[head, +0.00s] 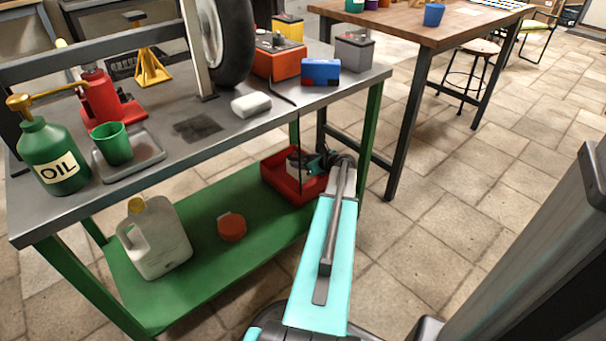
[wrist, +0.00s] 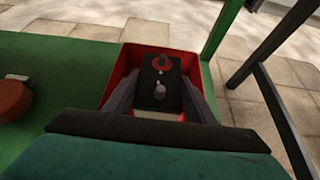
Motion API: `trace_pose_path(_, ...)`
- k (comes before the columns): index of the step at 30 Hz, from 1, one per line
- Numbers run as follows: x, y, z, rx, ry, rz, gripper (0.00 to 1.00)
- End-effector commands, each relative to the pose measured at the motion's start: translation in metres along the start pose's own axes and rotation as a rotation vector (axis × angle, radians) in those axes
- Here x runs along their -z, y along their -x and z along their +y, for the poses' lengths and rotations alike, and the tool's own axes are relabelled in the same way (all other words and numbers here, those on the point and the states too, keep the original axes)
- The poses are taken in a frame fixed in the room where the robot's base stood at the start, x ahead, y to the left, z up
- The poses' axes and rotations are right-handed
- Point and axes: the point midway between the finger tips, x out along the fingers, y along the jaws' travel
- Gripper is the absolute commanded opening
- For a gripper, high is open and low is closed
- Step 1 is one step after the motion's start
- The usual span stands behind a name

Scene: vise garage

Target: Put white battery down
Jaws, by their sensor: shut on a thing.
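The white battery (wrist: 156,82) has a dark top with a red-ringed terminal and a grey terminal in the wrist view. My gripper (wrist: 160,97) is shut on it, with a dark finger on each side. The battery is inside the outline of a red tray (wrist: 128,60) on the green lower shelf. In the head view the battery (head: 293,158) shows partly at the tray (head: 285,185), mostly hidden by my gripper (head: 310,163). I cannot tell whether its base touches the tray floor.
A white jug (head: 158,245) and an orange-red round container (head: 232,227) stand on the green shelf (head: 200,285). The grey tabletop (head: 215,165) above holds an oil can, a red jack, a wheel and several batteries. A green leg (head: 370,125) stands right of the tray.

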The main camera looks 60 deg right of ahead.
Motion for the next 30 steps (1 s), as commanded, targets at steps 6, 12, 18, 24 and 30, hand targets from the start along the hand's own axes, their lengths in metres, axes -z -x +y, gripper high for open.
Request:
trace_pose_path(6, 0.0, 0.0, -0.001, 0.002, -0.001, -0.005, 0.0)
trace_pose_path(12, 0.001, -0.001, -0.001, 0.002, -0.001, -0.004, 0.0)
trace_pose_path(18, 0.014, -0.008, -0.001, 0.002, -0.002, -0.004, 0.0)
trace_pose_path(24, 0.033, -0.018, -0.002, 0.003, -0.002, -0.004, 0.0)
trace_pose_path(30, 0.044, -0.024, -0.002, 0.003, -0.002, -0.004, 0.0)
